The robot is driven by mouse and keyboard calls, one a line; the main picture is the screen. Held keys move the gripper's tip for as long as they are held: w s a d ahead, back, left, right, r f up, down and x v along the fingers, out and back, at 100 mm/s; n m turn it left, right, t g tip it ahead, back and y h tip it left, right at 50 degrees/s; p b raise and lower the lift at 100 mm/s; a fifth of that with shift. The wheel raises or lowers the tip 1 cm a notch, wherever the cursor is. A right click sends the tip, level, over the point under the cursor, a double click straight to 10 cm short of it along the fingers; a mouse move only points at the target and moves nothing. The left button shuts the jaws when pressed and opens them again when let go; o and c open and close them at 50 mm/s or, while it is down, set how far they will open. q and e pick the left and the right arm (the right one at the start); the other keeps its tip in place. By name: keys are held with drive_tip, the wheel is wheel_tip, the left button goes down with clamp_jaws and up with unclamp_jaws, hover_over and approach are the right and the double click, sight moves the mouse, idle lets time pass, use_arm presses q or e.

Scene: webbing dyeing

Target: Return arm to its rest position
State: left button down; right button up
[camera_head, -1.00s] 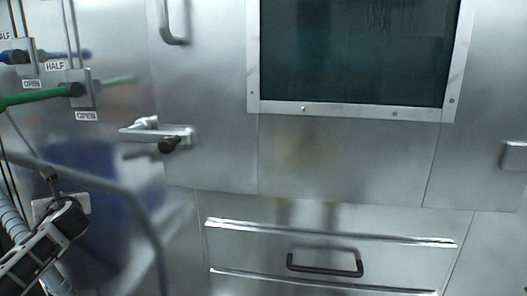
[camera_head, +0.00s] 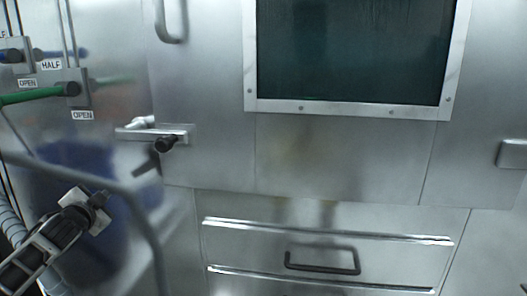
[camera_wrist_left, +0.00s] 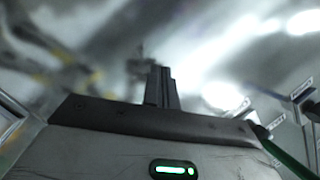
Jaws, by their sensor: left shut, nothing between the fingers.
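My left arm comes in from the lower left of the head view. Its gripper (camera_head: 104,196) is low at the left, in front of the steel wall and beside a grey curved rail (camera_head: 140,215). In the left wrist view the two dark fingers (camera_wrist_left: 161,86) stand together, shut, with nothing between them. The gripper is apart from the lever handle (camera_head: 158,135) of the steel door, which is above and to its right. My right gripper does not show.
A green lever (camera_head: 35,97) and a blue lever (camera_head: 12,56) with OPEN and HALF labels are at upper left. A dark window (camera_head: 350,50) is in the steel front. Below it is a drawer with a black handle (camera_head: 322,268). The space before the front is clear.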

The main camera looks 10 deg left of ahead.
use_arm(q)
drive_tip(key=s+d+f+g+h, duration=0.1)
drive_tip(key=s+d+f+h, duration=0.25)
drive_tip(key=d+f, duration=0.7)
drive_tip(key=s+d+f+g+h, duration=0.15)
drive_tip(key=s+d+f, duration=0.35)
drive_tip(key=d+f, duration=0.5)
drive_tip(key=s+d+f+n+g+h, duration=0.1)
drive_tip(key=s+d+h, duration=0.1)
drive_tip(key=s+d, duration=0.6)
drive_tip(key=s+d+f+n+h, duration=0.1)
drive_tip(key=s+d+n+h, duration=0.1)
drive_tip(key=s+d, duration=0.7)
drive_tip(key=d, duration=0.5)
drive_tip(key=shift+s+f+n+g+h, duration=0.15)
drive_tip(key=shift+s+n+g+h, duration=0.1)
drive_tip(key=shift+n+g+h, duration=0.1)
drive_tip(key=shift+a, duration=0.1)
